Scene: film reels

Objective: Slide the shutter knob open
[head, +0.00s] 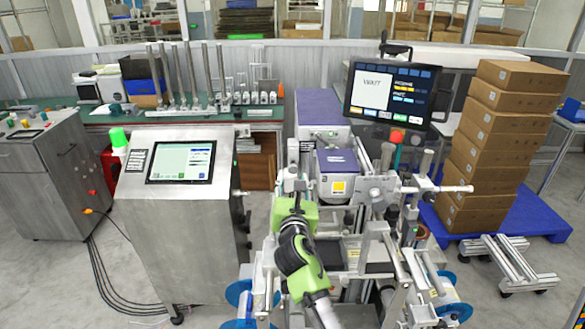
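The shutter knob cannot be picked out with certainty. A machine with a purple-topped housing (343,161) and metal rods and clamps stands in front of me. My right arm, green and dark grey, reaches up from the bottom middle over the machine's front left. My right gripper (297,204) is at its far end, by the housing's lower left. It is small and partly hidden by the arm, so its fingers cannot be made out. No held thing shows. My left gripper is not in view.
A monitor (392,94) reading "VWAIT" stands above the machine at right. A steel console (181,215) with a screen is at left. Stacked cardboard boxes (492,150) stand on a blue pallet (535,215). Blue reels (455,312) sit low on the machine.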

